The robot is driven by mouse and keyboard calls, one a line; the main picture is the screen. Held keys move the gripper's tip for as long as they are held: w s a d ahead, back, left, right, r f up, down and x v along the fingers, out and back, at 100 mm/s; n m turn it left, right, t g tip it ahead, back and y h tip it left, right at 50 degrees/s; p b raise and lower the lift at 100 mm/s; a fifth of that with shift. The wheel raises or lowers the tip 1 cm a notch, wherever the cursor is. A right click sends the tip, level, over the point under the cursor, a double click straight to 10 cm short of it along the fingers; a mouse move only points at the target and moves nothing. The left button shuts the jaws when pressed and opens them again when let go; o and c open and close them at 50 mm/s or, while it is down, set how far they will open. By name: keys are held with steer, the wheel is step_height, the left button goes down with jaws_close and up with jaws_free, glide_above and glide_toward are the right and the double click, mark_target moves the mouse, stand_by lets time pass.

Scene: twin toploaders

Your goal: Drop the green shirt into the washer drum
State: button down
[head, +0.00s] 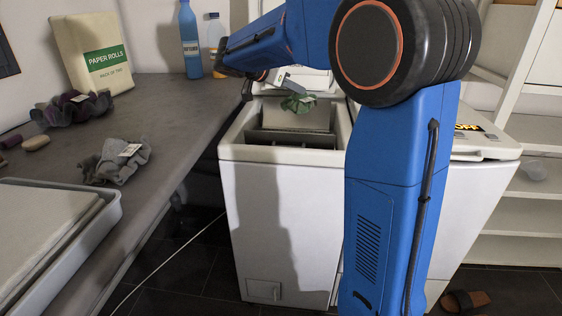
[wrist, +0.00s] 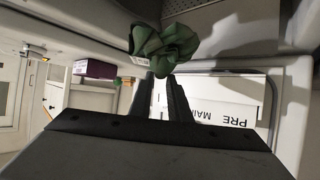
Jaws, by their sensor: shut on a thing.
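The green shirt (head: 298,103) is a small crumpled bundle hanging from my gripper (head: 284,88) in the head view. It also shows in the wrist view (wrist: 165,45), at the tips of my gripper's two dark fingers (wrist: 164,88), which are shut on it. The white toploading washer (head: 275,215) stands in the middle of the head view with its lid up. The shirt hangs over its top opening (head: 290,139), apart from the front rim. The drum's inside is mostly hidden from the head camera. Part of a panel marked PRE and MAIN (wrist: 235,112) shows in the wrist view.
A second white toploader (head: 485,146) with an OFF sign (head: 470,128) stands at right, partly behind my blue arm. The grey counter (head: 170,110) at left holds grey (head: 110,168) and dark (head: 70,108) cloths, a tray (head: 112,212), paper rolls (head: 95,50) and bottles (head: 190,40).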

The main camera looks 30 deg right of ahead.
steer(key=shift+w+a+f, duration=0.1)
steer(key=shift+a+f, duration=0.05)
steer(key=shift+f, duration=2.8)
steer(key=c, duration=1.6)
jaws_free()
steer(key=v, duration=1.7)
steer(key=shift+a, duration=0.25)
steer(key=shift+a, duration=0.1)
